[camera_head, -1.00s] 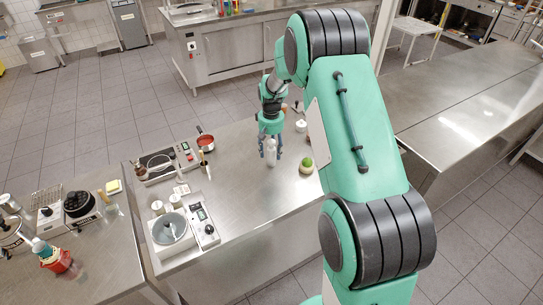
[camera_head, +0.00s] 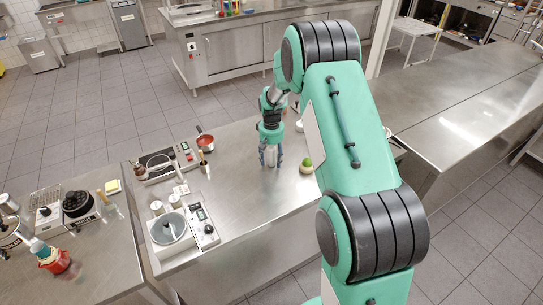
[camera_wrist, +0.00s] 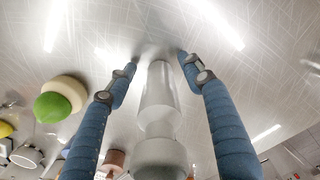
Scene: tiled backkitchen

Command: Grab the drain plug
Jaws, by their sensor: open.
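A pale, whitish upright piece with a cylinder, a narrow neck and a wider end, which I take to be the drain plug, stands between my fingers in the wrist view (camera_wrist: 160,92). My gripper (camera_wrist: 158,58) is open, with one blue finger on each side of it and a visible gap to both. In the head view, my gripper (camera_head: 271,165) points down at the steel worktop (camera_head: 245,205). The piece is mostly hidden there by the fingers.
A green-topped pale object (camera_head: 307,164) stands close to the right of my gripper. A red pan (camera_head: 205,141), a hot plate (camera_head: 155,165) and a white device with a bowl (camera_head: 172,229) are at the left. The worktop's front middle is clear.

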